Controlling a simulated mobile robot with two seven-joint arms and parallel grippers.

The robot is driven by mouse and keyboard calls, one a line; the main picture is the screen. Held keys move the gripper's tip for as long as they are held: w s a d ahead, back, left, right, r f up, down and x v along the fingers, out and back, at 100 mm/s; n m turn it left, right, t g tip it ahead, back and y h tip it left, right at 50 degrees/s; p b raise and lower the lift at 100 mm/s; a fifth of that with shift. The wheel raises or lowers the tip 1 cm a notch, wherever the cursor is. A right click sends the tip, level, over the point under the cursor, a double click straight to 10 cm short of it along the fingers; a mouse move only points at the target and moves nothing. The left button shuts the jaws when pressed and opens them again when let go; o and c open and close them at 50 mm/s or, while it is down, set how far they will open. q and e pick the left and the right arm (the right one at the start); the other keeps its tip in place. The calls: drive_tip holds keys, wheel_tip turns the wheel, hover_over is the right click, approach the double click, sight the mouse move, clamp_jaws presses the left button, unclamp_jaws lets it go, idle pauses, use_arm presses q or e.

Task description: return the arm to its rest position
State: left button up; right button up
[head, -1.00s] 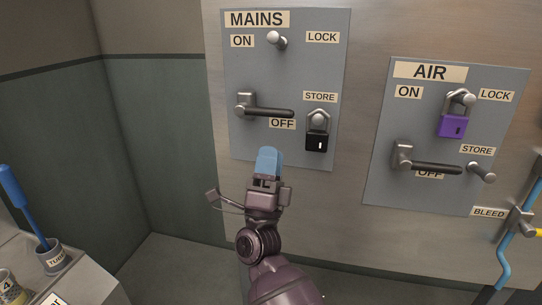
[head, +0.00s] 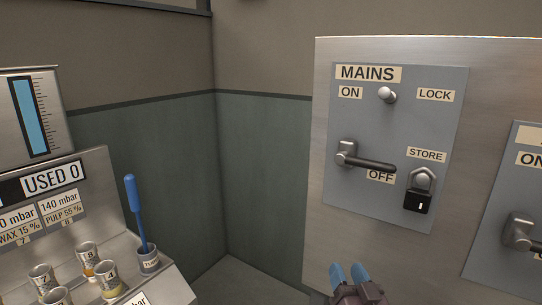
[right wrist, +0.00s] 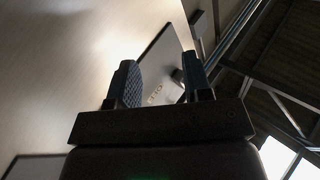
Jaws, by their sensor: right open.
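My right gripper (head: 350,274) is at the bottom of the head view, below the MAINS panel (head: 450,150). Its two blue fingers stand apart with nothing between them. The right wrist view also shows the open gripper (right wrist: 168,85), pointing up along the metal cabinet face. The MAINS lever (head: 372,162) points right, beside the OFF label. A black padlock (head: 418,190) hangs at the STORE peg, apart from the gripper. The LOCK-side peg (head: 387,95) is bare. My left gripper is not in view.
At left, a metal console holds several small cups (head: 88,252) and a cup with a blue-handled tool (head: 136,212). A gauge (head: 30,115) stands above. The AIR panel (head: 500,220) is cut off at the right edge. Floor (head: 240,280) shows between console and cabinet.

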drive_tip(key=s+d+f+n+g+h+p, duration=0.1)
drive_tip(key=s+d+f+g, duration=0.3)
drive_tip(key=s+f, duration=0.7)
drive_tip(key=s+d+f+n+g+h+p, duration=0.1)
drive_tip(key=s+d+f+g, duration=0.4)
drive_tip(key=s+f, duration=0.6)
drive_tip(key=s+d+h, duration=0.1)
drive_tip(key=s+d, duration=0.1)
drive_tip(key=s, duration=0.5)
drive_tip(key=shift+f, duration=0.3)
